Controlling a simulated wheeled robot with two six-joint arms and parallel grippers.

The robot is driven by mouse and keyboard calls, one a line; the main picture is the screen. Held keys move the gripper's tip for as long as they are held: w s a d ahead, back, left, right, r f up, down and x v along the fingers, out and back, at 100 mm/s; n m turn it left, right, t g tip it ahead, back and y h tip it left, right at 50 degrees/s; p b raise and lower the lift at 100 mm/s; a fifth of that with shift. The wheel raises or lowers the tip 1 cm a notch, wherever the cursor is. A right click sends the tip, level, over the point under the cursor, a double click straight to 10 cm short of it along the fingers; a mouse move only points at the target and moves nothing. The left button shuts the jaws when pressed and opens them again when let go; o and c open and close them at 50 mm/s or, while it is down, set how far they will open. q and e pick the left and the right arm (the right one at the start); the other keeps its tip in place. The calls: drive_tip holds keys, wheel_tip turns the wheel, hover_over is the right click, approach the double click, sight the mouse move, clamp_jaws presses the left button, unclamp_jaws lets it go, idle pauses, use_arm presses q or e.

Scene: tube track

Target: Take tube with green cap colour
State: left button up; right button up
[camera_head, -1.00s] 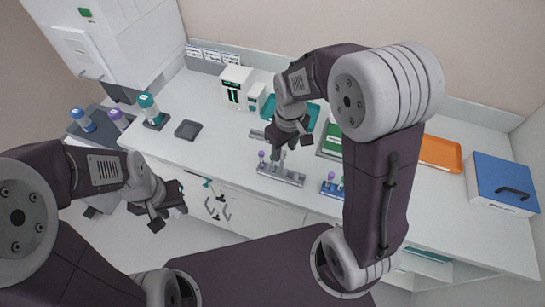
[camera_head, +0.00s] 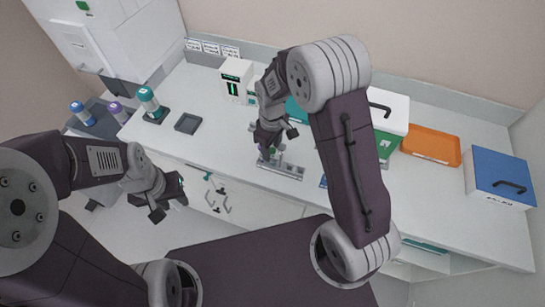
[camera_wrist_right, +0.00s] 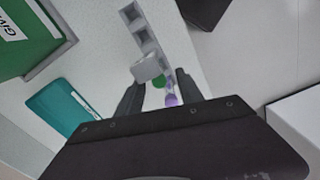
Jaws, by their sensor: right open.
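The grey tube rack (camera_head: 292,172) stands near the front edge of the bench, below my right gripper (camera_head: 268,143). In the right wrist view, the green-capped tube (camera_wrist_right: 158,81) and a purple-capped tube (camera_wrist_right: 171,99) stand at one end of the rack (camera_wrist_right: 142,36). My right gripper (camera_wrist_right: 158,92) is open, with its fingers on either side of the two caps. The tube bodies are hidden below the caps and behind the gripper's palm. My left gripper (camera_head: 167,205) is open and empty in front of the bench, far from the rack.
Blue (camera_head: 500,178), orange (camera_head: 431,145) and green-white (camera_head: 390,118) containers stand to the right. A dark square dish (camera_head: 188,123) and capped bottles (camera_head: 149,100) are at left. The bench left of the rack is clear.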

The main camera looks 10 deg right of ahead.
sight(273, 156)
drive_tip(key=f, duration=0.2)
drive_tip(key=f+p, duration=0.1)
drive_tip(key=f, duration=0.1)
drive_tip(key=shift+s+d+f, duration=0.1)
drive_tip(key=shift+s, duration=0.1)
drive_tip(key=shift+w+f, duration=0.15)
drive_tip(key=shift+f, duration=0.15)
drive_tip(key=shift+r, duration=0.1)
clamp_jaws()
wheel_tip(273, 156, up, 18)
drive_tip(key=b, duration=0.1)
drive_tip(key=shift+b, duration=0.3)
